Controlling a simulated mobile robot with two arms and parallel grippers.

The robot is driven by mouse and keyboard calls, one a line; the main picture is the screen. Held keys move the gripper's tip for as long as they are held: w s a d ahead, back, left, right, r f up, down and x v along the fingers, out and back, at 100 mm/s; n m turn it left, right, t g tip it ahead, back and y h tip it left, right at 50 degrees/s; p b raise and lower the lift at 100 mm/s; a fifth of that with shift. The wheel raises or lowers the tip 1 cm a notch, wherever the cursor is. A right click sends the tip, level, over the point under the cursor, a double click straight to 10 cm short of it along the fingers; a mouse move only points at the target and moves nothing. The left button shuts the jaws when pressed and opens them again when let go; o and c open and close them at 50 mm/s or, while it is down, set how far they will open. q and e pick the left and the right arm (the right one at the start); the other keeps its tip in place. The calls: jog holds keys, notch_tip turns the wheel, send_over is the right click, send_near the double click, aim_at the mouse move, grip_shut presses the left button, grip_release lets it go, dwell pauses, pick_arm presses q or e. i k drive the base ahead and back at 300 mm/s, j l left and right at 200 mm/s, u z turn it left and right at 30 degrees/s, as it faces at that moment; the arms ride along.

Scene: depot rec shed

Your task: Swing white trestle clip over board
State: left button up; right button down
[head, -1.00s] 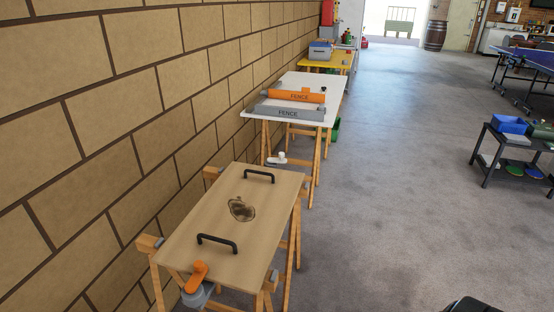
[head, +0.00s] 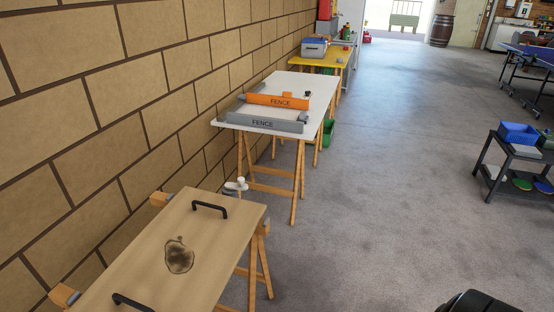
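The white trestle clip (head: 236,185) sits at the far end of the wooden board (head: 150,245), close to the board's far edge. It looks swung away from the board's top, though its exact contact is too small to tell. The board lies on wooden trestles (head: 257,262) along the brick wall. It has two black handles (head: 211,208) and a dark round stain between them. The near end of the board is cut off by the picture's lower edge. Neither of my grippers can be seen.
A white table (head: 284,90) with orange and grey FENCE pieces stands beyond the board, and a yellow table (head: 326,57) behind it. A dark cart (head: 514,165) with a blue bin stands at right. The grey floor between is clear.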

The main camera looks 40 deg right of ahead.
aim_at(240, 185)
jog(key=i+l, duration=0.1)
jog(key=l, duration=0.35)
jog(key=i+l, duration=0.1)
jog(key=l, duration=0.4)
jog(key=i+l, duration=0.1)
jog(key=l, duration=0.35)
jog(key=i+l, duration=0.1)
jog(key=l, duration=0.4)
jog(key=i+l, duration=0.1)
jog(key=l, duration=0.35)
jog(key=i+l, duration=0.1)
jog(key=l, duration=0.4)
